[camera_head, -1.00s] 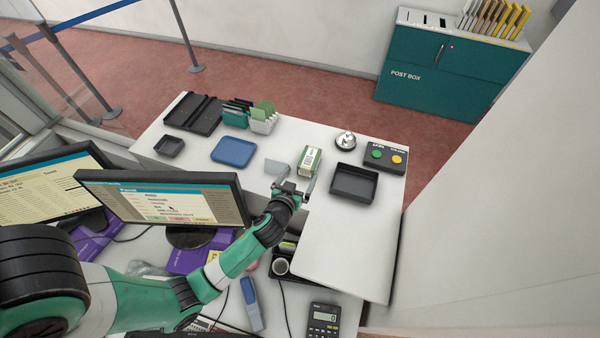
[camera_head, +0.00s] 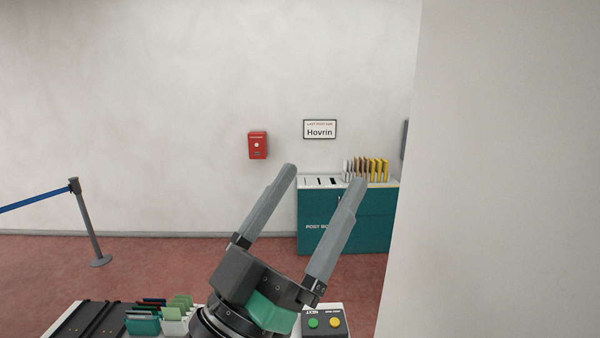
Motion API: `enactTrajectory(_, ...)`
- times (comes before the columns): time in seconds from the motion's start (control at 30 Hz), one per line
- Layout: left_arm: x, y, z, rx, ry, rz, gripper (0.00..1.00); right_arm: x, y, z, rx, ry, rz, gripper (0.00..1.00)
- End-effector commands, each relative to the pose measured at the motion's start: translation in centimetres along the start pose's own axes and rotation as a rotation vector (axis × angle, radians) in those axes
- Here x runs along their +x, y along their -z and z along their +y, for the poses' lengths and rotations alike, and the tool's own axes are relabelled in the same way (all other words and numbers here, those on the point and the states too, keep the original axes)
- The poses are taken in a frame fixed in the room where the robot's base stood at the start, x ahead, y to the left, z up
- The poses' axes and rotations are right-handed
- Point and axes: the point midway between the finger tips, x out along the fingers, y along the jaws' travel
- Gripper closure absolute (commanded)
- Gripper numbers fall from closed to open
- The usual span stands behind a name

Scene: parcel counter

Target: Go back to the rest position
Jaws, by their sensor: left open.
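My left gripper (camera_head: 320,197) is large in the middle of the head view, raised close to the camera above the counter. Its two grey fingers point up and are spread wide, with nothing between them. My right gripper is not in this view. The counter's far edge strip (camera_head: 66,321) shows at the bottom of the picture, and my gripper hides part of it.
On the counter are a black tray (camera_head: 95,322), card holders (camera_head: 160,318) and a button box (camera_head: 325,321). Beyond stand the teal post box (camera_head: 370,225) and a barrier post (camera_head: 90,225). A pale wall (camera_head: 500,170) fills the right side.

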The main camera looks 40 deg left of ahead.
Motion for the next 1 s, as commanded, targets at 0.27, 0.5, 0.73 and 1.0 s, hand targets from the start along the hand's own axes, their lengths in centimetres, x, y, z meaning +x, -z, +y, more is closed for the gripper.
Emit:
enactTrajectory(0.27,-0.5,6.5,2.9,0.013,-0.089,0.144,0.00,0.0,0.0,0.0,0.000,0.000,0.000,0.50)
enactTrajectory(0.5,0.0,6.9,2.9,0.012,-0.086,0.141,0.00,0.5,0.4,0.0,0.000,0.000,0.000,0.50)
enactTrajectory(0.73,4.6,12.5,3.3,0.012,-0.086,0.140,0.00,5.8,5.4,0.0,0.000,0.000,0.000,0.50)
enactTrajectory(1.0,10.8,20.0,3.9,0.012,-0.085,0.140,0.00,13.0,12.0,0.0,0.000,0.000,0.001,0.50)
